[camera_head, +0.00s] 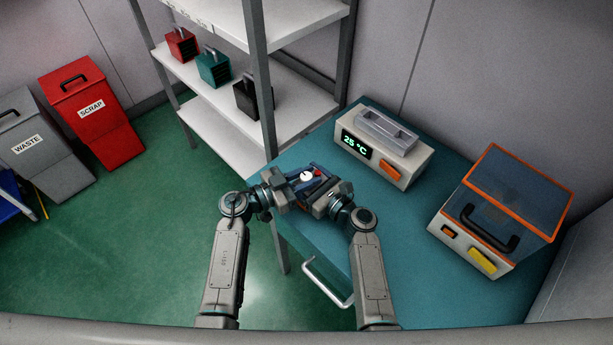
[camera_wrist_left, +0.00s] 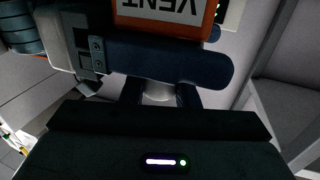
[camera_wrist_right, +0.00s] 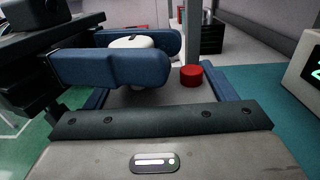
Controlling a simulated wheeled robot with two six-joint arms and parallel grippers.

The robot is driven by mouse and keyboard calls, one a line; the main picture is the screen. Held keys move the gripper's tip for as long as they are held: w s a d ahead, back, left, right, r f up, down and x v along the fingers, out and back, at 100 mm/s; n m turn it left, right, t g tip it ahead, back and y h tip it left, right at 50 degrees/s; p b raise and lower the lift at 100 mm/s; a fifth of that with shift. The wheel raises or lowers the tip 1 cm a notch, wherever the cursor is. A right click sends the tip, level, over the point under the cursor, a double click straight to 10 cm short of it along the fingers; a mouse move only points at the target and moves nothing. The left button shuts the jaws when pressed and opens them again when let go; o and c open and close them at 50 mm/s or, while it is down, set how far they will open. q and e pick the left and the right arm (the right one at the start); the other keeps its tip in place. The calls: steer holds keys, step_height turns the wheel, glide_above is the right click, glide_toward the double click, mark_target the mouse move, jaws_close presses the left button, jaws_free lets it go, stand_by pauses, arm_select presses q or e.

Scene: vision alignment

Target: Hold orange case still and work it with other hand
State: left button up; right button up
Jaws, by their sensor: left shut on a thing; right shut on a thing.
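My left gripper (camera_head: 300,185) and right gripper (camera_head: 322,190) meet over the table's near left corner. Between them show a white round knob (camera_head: 306,176) and a red button (camera_head: 317,171). In the right wrist view the white knob (camera_wrist_right: 132,42) sits between the left gripper's blue fingers, and the red button (camera_wrist_right: 191,76) stands by the right gripper's fingers. The left wrist view shows part of the orange case (camera_wrist_left: 165,22) with an upside-down VENT label, behind a right-gripper finger. The right gripper appears shut on this case, the left on the knob. Most of the case is hidden.
A shelf (camera_head: 290,120) with red, green and black cases is behind left. SCRAP (camera_head: 90,110) and WASTE (camera_head: 35,140) bins stand far left.

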arm_select(q)
steer(key=shift+n+t+y, duration=0.5)
steer(key=shift+n+t, duration=0.1)
steer(key=shift+t, duration=0.2)
steer(key=o, duration=1)
steer(key=shift+s+a, duration=0.1)
steer(key=v, duration=1.1)
steer(key=shift+s+a, duration=0.2)
steer(key=shift+a, duration=0.15)
arm_select(e)
steer(key=o, duration=1.1)
